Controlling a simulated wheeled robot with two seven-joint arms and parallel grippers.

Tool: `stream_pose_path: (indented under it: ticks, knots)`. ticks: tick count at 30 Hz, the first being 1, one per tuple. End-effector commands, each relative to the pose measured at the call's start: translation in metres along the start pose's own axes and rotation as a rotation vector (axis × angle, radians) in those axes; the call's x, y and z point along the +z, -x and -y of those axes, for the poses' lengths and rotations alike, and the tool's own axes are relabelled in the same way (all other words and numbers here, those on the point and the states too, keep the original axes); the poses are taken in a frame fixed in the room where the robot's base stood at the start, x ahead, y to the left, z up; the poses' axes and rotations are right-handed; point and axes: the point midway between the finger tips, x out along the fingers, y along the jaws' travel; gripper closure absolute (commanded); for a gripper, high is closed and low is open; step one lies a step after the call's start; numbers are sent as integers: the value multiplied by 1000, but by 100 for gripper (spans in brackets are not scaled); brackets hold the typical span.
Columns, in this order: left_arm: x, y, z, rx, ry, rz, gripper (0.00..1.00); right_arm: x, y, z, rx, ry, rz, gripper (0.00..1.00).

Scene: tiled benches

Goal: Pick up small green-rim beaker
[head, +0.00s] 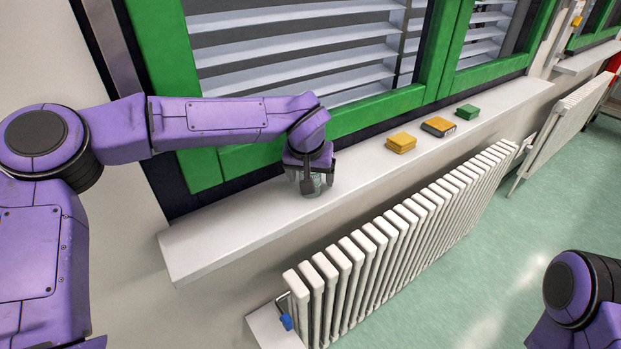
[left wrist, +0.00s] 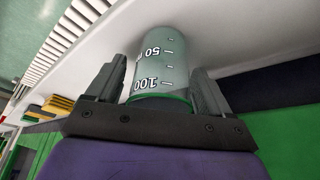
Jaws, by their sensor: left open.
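The small green-rim beaker (left wrist: 160,65) stands on the white window sill (head: 235,222). It is clear, with white 50 and 100 marks and a green rim at the gripper's palm side. In the head view the beaker (head: 312,188) is mostly hidden by my left gripper (head: 311,190). The left gripper is open and points down over the beaker. In the left wrist view its two fingers (left wrist: 155,85) stand on either side of the beaker, with a small gap visible on the right. My right gripper is out of view; only part of that arm shows at the lower right.
A yellow box (head: 401,143), a yellow and dark box (head: 438,127) and a green box (head: 467,112) lie farther along the sill. A green window frame with slatted blinds rises behind the sill. A white radiator (head: 400,235) stands below it.

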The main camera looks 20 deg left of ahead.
Motion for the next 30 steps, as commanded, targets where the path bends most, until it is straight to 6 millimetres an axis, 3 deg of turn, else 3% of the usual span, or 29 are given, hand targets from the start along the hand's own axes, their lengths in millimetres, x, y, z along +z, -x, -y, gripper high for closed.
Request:
stream_pose_path:
  ticks: [3,8,9,17,22,25,30]
  knots:
    - [0,1,0,0,0,-1,19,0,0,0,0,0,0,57]
    - [0,1,0,0,0,-1,71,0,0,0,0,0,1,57]
    - [0,1,0,0,0,0,75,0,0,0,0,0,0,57]
    - [0,1,0,-1,0,1,75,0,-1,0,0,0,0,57]
    - [-5,13,0,0,0,-3,75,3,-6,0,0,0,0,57]
    - [-12,31,-1,0,0,-5,75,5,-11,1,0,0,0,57]
    - [2,85,-21,1,-4,-8,75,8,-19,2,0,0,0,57]
